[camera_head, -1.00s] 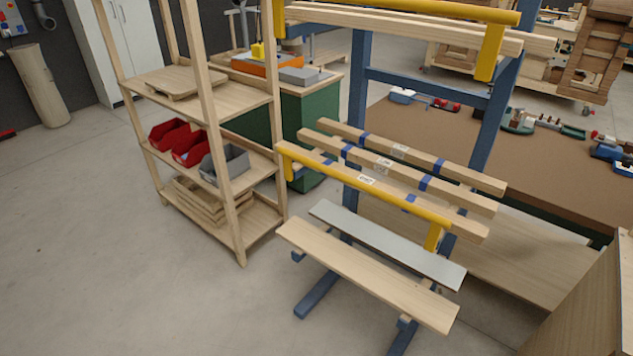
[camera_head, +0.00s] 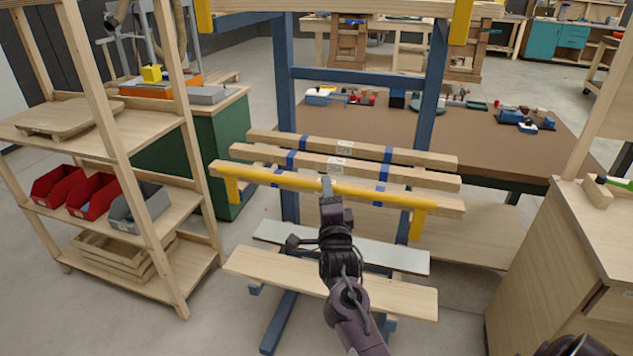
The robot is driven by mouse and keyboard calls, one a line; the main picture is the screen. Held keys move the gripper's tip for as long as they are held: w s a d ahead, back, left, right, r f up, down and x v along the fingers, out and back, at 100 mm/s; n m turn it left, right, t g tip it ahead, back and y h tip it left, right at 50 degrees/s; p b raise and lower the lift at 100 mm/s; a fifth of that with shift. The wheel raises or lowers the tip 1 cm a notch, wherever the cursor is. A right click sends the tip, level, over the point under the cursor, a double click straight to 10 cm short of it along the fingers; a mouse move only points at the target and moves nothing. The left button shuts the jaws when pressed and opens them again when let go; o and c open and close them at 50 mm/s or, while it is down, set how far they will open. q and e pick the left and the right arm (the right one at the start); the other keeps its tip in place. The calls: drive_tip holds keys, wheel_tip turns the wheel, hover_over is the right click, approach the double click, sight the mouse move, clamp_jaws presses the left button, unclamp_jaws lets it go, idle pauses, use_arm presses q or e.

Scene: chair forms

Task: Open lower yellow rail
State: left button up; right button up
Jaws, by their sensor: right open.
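The lower yellow rail (camera_head: 378,196) runs across the front of the blue-framed rack, with a short yellow bracket bent down at each end. It lies in front of several wooden bars (camera_head: 420,178) wrapped with blue bands. My right gripper (camera_head: 327,186) reaches up from the bottom of the head view, and its fingertips overlap the middle of the rail. The jaws are open; whether they touch the rail or straddle it cannot be told. The gripper and my arm hide a small part of the rail and the boards below. My left gripper is not in view.
A wooden shelf (camera_head: 150,240) with red and grey bins stands at left. A wooden cabinet (camera_head: 545,260) stands at right. Two boards, one grey (camera_head: 400,260) and one wooden (camera_head: 265,268), lie low on the rack. An upper yellow rail's bracket (camera_head: 461,22) shows above.

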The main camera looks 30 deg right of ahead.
drive_tip(key=shift+x, duration=2.15)
drive_tip(key=shift+a+f, duration=0.1)
drive_tip(key=shift+a, duration=0.05)
clamp_jaws()
